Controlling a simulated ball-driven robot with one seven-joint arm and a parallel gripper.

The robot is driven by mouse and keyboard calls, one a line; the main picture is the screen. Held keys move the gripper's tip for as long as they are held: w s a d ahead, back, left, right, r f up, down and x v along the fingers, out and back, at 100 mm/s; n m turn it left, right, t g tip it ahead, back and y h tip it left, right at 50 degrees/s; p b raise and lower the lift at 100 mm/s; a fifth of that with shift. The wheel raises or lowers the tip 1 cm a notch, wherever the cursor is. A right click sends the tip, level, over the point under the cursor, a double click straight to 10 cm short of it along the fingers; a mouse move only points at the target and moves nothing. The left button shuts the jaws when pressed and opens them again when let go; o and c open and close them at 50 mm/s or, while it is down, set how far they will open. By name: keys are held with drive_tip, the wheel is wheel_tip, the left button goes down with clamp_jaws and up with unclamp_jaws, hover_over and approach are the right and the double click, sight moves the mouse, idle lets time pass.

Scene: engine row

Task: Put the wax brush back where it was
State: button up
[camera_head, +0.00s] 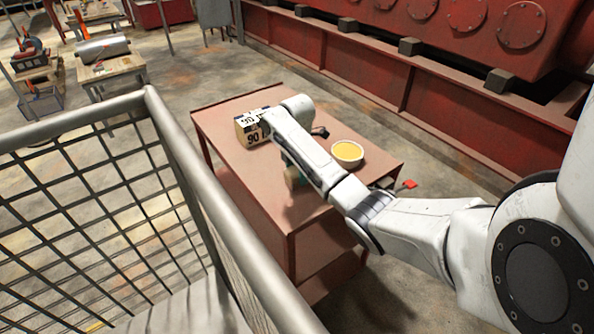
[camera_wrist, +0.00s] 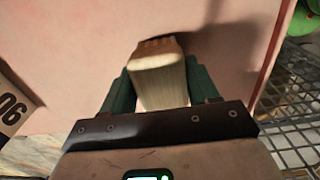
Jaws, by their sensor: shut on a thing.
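The wax brush (camera_wrist: 160,82) shows in the wrist view as a pale block with a brownish far end. My gripper (camera_wrist: 160,92) is shut on it, with a green finger on each side. In the head view, my gripper is mostly hidden behind my arm, over the near side of the red-brown trolley (camera_head: 225,125). A tan piece that looks like the brush (camera_head: 292,178) shows below my arm there. I cannot tell whether the brush touches the trolley top. A white bowl with yellow contents (camera_head: 347,153) stands on the trolley, right of my gripper.
A box marked 90 (camera_head: 250,134) stands on the trolley's far left part; its edge shows in the wrist view (camera_wrist: 12,108). A small red thing (camera_head: 410,184) is by the right edge. A wire-mesh railing (camera_head: 150,100) stands near left. A red engine (camera_head: 370,75) lies behind.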

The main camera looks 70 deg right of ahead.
sight(297, 169)
drive_tip(key=o, duration=1.1)
wheel_tip(297, 169, up, 12)
drive_tip(key=p, duration=0.4)
drive_tip(key=shift+r+p, duration=0.15)
drive_tip(key=shift+p, duration=0.15)
